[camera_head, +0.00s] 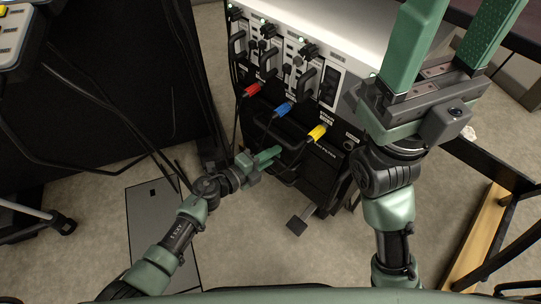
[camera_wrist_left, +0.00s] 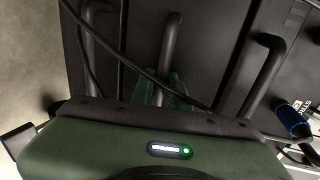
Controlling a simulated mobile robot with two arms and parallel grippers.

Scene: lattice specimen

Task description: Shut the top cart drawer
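The black cart (camera_head: 318,168) stands in the middle of the head view, its front towards me. The top drawer's edges are hard to make out against the dark front, and I cannot tell how far out it is. My left gripper (camera_head: 268,155) is at the cart's front, below the blue plug. In the left wrist view its green fingers (camera_wrist_left: 172,88) look close together, among dark bar handles (camera_wrist_left: 264,72).
Instrument modules with black handles sit on the cart. Red (camera_head: 252,89), blue (camera_head: 283,109) and yellow (camera_head: 317,132) plugs stick out at the front, with cables hanging near my left gripper. A black-framed table with a wooden beam (camera_head: 480,240) stands right.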

